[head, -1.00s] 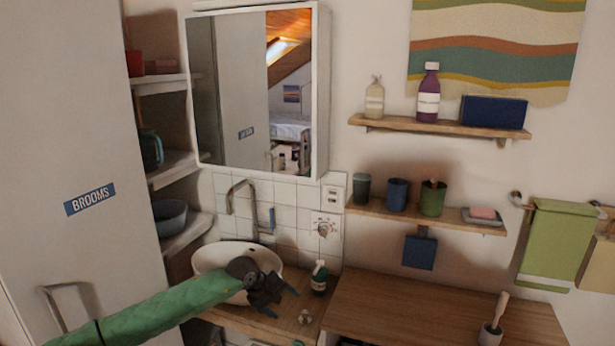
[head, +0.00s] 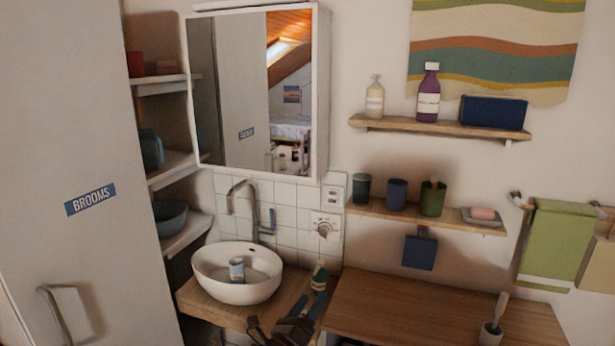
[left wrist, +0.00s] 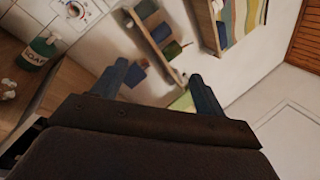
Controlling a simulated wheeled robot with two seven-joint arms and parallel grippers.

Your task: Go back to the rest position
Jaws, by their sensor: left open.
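My left gripper (head: 290,326) is at the bottom edge of the head view, in front of the wooden counter. Its two dark fingers stand apart in the left wrist view (left wrist: 157,85), with nothing between them. My right gripper is not in view.
The tall broom cupboard (head: 85,160) stands at the left. The mirror cabinet (head: 322,95) hangs above the basin. Wall shelves (head: 455,220) hold cups and bottles. A brush in a holder (head: 492,325) stands on the right counter (head: 400,305), which is otherwise mostly clear.

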